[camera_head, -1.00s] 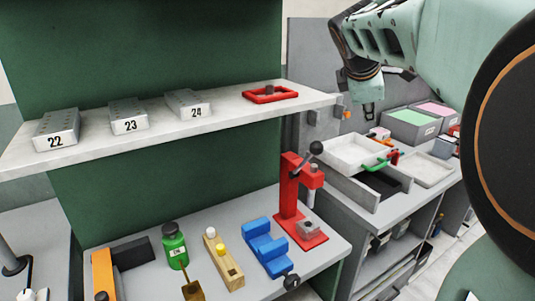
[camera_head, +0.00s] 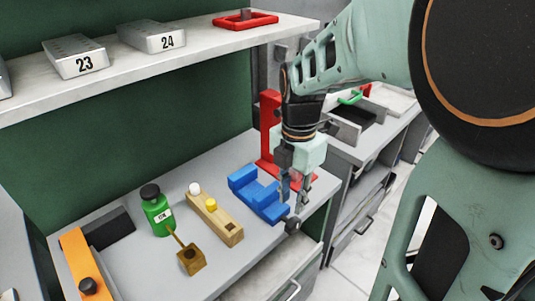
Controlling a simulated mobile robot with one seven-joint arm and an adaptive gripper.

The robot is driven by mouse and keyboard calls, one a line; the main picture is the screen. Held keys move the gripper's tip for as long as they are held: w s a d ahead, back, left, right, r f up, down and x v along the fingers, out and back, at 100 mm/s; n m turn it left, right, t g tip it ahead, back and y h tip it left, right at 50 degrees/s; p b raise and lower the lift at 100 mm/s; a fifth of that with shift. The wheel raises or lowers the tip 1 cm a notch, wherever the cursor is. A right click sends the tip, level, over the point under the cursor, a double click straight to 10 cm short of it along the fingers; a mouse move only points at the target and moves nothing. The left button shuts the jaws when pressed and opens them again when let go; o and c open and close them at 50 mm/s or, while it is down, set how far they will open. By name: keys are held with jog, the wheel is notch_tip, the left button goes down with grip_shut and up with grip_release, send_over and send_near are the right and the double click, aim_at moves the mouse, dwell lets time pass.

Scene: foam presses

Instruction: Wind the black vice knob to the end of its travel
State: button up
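The blue vice (camera_head: 246,184) sits on the grey bench near its front right edge. Its black knob (camera_head: 292,225) sticks out at the near end, toward the bench edge. My gripper (camera_head: 295,204) points down just above the knob, in front of the right end of the vice. Its two fingers look apart, with nothing visible between them. Whether a fingertip touches the knob is too small to tell. My gripper hides part of the vice's right end and much of the red press (camera_head: 270,130) behind.
An orange block (camera_head: 78,258) lies farther left. A shelf (camera_head: 130,75) with metal blocks overhangs the bench.

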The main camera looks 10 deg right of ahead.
aim_at(291, 223)
notch_tip(291, 223, down, 10)
jog(key=shift+b, duration=0.65)
grip_shut()
